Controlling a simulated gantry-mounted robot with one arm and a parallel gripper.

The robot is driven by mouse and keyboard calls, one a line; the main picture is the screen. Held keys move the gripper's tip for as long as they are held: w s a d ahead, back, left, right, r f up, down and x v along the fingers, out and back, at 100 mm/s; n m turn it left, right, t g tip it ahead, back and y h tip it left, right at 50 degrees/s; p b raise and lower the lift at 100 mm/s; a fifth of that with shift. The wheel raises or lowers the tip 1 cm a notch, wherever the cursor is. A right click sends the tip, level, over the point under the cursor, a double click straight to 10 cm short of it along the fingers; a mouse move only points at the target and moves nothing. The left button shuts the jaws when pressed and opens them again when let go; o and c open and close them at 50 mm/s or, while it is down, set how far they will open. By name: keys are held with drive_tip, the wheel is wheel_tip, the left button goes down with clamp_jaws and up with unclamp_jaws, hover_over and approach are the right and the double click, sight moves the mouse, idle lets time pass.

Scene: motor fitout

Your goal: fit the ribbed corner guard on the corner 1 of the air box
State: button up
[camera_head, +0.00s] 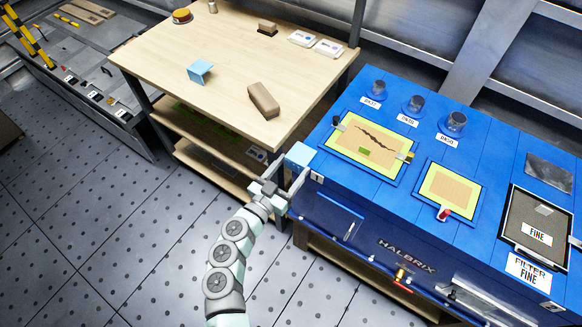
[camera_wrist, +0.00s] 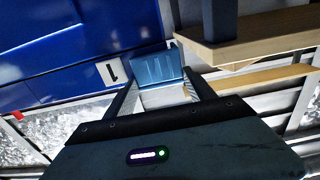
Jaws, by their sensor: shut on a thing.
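My gripper (camera_head: 293,172) is shut on a light blue corner guard (camera_head: 299,154), at the left front corner of the blue air box (camera_head: 345,197). In the wrist view the guard (camera_wrist: 158,68) sits between the fingertips (camera_wrist: 160,88) and shows faint lines like ribs. The label 1 (camera_head: 317,178) is on the box just right of the guard; it also shows in the wrist view (camera_wrist: 113,72). The guard is at the corner's edge, but I cannot tell whether it touches the box. A second light blue angled piece (camera_head: 200,71) lies on the wooden table.
The wooden table (camera_head: 165,52) stands left of the box, close to the held guard. It carries a brown block (camera_head: 263,100) and small items at the back. The box top has yellow-framed panels (camera_head: 449,190) and dark round knobs (camera_head: 456,121). The floor in front is clear.

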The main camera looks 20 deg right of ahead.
drive_tip(key=shift+d+f, duration=0.1)
idle(0.7)
drive_tip(key=o, duration=1.6)
drive_tip(key=shift+c, duration=0.2)
drive_tip(key=shift+d, duration=0.1)
drive_tip(key=p+v, duration=0.2)
drive_tip(key=v, duration=0.9)
drive_tip(key=shift+w+p, duration=0.2)
drive_tip(key=shift+p, duration=0.2)
